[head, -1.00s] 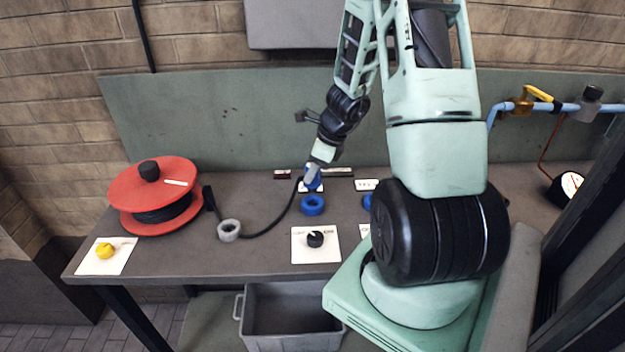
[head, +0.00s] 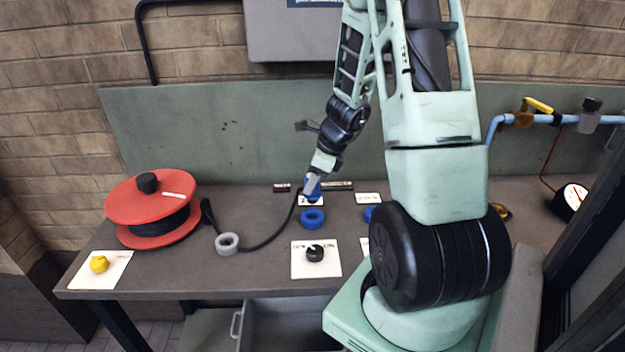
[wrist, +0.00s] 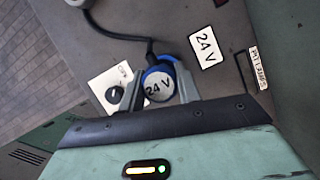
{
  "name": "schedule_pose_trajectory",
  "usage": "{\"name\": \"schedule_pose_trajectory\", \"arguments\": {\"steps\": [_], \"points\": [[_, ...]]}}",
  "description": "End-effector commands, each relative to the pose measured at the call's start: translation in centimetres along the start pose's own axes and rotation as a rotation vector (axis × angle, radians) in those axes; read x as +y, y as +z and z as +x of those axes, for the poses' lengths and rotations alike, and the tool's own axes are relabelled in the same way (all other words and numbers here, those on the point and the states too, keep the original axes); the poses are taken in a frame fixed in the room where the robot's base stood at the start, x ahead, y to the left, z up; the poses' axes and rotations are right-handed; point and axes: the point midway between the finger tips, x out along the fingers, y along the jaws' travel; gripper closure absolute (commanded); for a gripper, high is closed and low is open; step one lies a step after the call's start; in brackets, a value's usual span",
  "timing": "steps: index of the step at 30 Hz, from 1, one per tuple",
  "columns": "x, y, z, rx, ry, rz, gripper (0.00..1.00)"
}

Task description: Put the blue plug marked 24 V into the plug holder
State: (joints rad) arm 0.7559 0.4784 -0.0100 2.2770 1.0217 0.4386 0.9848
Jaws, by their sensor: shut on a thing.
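My gripper (head: 311,192) is shut on the blue plug (head: 312,184) above the back middle of the bench. In the wrist view the plug (wrist: 157,86) sits between both fingers, its round pale face reading 24 V. A black cable runs from the plug. No label marks either ring as the plug holder. A white 24 V card (wrist: 206,47) lies near the plug. I cannot tell whether the plug touches the bench.
A red cable reel (head: 150,212) stands at the bench's left, with a yellow knob (head: 99,264) on a card in front. A black knob (head: 315,253) sits on a card near the front edge. A second blue part (head: 370,213) is partly hidden by my arm.

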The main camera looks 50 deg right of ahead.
Motion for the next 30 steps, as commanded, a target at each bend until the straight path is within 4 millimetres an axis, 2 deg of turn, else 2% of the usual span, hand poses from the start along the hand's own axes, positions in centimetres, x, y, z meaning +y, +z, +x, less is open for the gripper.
{"name": "schedule_pose_trajectory", "arguments": {"steps": [1, 3, 13, 30], "points": [[0.0, -0.4, 1.0, 0.000, 0.000, 0.000, 0.93], [0.0, -0.5, 1.2, 0.000, 0.000, 0.000, 0.93], [0.1, -0.3, 1.1, 0.000, 0.000, -0.002, 0.93], [3.8, 4.4, 3.0, 0.000, 0.001, -0.004, 0.93]]}}
